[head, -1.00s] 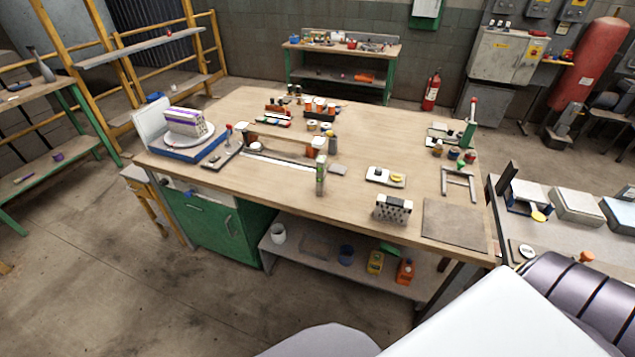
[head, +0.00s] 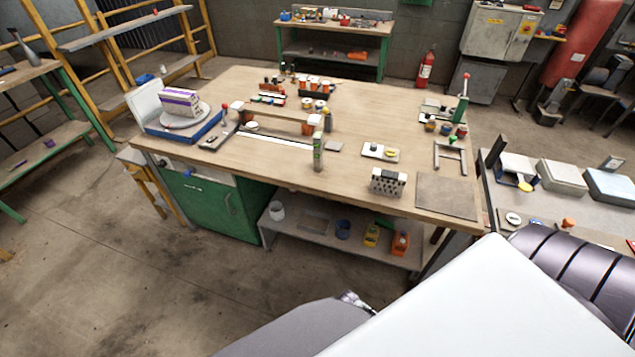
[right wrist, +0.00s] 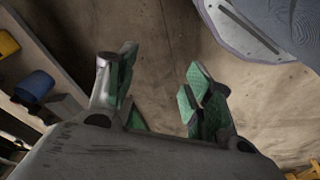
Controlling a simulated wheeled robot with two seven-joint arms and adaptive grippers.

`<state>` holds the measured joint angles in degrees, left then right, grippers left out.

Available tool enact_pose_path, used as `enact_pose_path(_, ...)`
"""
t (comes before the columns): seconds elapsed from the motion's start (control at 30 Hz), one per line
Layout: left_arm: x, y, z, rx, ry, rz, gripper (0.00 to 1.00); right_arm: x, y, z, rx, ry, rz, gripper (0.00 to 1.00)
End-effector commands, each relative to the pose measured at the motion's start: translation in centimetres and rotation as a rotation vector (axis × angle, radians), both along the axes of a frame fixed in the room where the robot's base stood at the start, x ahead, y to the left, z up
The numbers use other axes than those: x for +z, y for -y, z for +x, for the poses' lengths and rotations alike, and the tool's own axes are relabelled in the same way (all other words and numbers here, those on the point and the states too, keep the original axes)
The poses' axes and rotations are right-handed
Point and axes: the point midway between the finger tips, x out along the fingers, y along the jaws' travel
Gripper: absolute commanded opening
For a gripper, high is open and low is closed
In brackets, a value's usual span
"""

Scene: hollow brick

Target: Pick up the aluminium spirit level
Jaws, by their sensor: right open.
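A long, thin pale metallic strip (head: 270,143) lies flat on the wooden workbench in the head view. It looks like the aluminium spirit level, but it is too small to be sure. A brown bar stands just behind it, and a narrow green-and-white upright item (head: 318,152) stands at its right end. My right gripper (right wrist: 160,85) shows in the right wrist view with its green-padded fingers apart and nothing between them. Bare floor lies beyond the fingers, away from the bench top. My left gripper is not in view.
The workbench (head: 345,193) carries a hollow brick (head: 388,182), a brown mat (head: 447,196) and a blue-based stand (head: 185,130) with a striped block. Its lower shelf holds a blue cup (head: 343,229), which also shows in the wrist view (right wrist: 36,86). Open floor lies at front left.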

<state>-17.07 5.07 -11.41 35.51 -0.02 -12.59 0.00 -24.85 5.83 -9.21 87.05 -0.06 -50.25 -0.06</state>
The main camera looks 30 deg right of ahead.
Motion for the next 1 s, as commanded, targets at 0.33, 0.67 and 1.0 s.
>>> enact_pose_path(0.33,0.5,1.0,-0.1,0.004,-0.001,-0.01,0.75,9.0,-0.4,3.6,0.014,0.037,-0.01,0.52)
enact_pose_path(0.67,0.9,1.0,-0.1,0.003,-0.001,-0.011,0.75,17.7,0.2,6.2,0.079,0.08,-0.071,0.52)
enact_pose_path(1.0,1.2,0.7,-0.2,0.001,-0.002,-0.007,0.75,24.7,2.1,9.3,0.246,0.133,-0.248,0.52)
